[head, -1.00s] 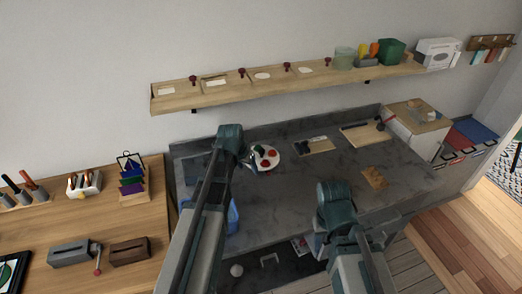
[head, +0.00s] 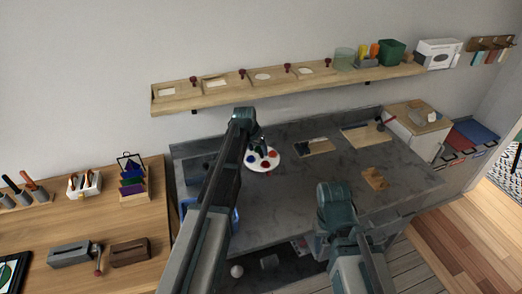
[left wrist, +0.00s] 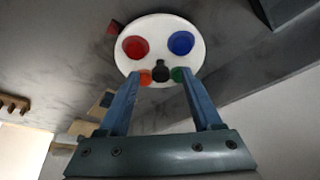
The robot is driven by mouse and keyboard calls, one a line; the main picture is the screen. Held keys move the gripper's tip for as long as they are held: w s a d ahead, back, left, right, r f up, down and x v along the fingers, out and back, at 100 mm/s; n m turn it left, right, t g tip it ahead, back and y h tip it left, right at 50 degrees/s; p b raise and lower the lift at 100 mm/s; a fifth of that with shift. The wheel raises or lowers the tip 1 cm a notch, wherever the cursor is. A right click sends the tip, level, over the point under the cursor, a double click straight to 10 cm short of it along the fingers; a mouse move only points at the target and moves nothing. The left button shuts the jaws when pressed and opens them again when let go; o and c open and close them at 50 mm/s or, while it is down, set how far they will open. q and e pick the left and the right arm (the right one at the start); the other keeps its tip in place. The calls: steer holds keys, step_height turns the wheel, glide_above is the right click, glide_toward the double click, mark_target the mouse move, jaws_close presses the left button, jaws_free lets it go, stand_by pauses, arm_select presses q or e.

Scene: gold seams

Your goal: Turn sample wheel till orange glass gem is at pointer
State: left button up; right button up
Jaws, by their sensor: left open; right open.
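The sample wheel (head: 266,167) is a white disc on the grey bench, also large in the left wrist view (left wrist: 160,28). There it carries a red gem (left wrist: 135,47), a blue gem (left wrist: 181,43), an orange gem (left wrist: 145,78) and a green gem (left wrist: 178,74). The orange and green ones are partly hidden by my fingers. A dark knob (left wrist: 160,69) shows between the fingertips. My left gripper (left wrist: 160,77) is open around the knob, with a gap at each side. A small red mark (left wrist: 113,28), perhaps the pointer, lies beside the rim near the red gem. My right gripper is hidden.
A wall shelf (head: 220,96) runs above. A wooden table (head: 60,220) with tools and boxes stands at left. The bench middle is clear.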

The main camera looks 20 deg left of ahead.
mark_target(261, 152)
arm_select(q)
steer(key=w, duration=0.2)
steer(key=shift+w+d, duration=0.2)
steer(key=shift+w, duration=0.1)
steer(key=shift+s+f+b, duration=0.1)
steer(key=shift+f+b, duration=0.85)
steer(key=shift+w+d+f+b, duration=0.1)
steer(key=shift+w+f+b, duration=0.15)
steer(key=shift+f+b, duration=0.25)
jaws_close()
